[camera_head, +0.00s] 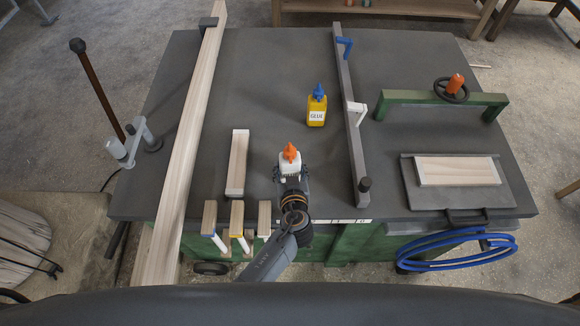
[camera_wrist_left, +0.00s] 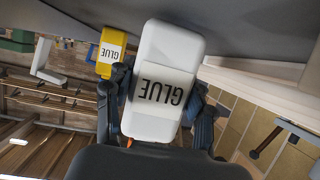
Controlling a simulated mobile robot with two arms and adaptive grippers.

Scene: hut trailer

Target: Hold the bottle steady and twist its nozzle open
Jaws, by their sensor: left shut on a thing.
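A white glue bottle (camera_head: 289,163) with an orange nozzle (camera_head: 290,151) stands upright near the front middle of the dark bench top. My left gripper (camera_head: 291,174) is shut on the white bottle's body from the front side. In the left wrist view the white bottle (camera_wrist_left: 168,75) shows upside down, its GLUE label facing the camera, between dark fingers on both sides. Only the orange tip of its nozzle (camera_wrist_left: 130,143) shows there. A yellow glue bottle (camera_head: 316,114) with a blue nozzle (camera_head: 319,91) stands apart, behind and to the right. My right gripper is out of view.
A short wooden block (camera_head: 238,160) lies left of the white bottle. A long plank (camera_head: 190,130) crosses the bench's left side. A grey bar clamp (camera_head: 352,120) lies right of the bottles. A green clamp frame (camera_head: 435,97) and a board (camera_head: 457,171) are farther right.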

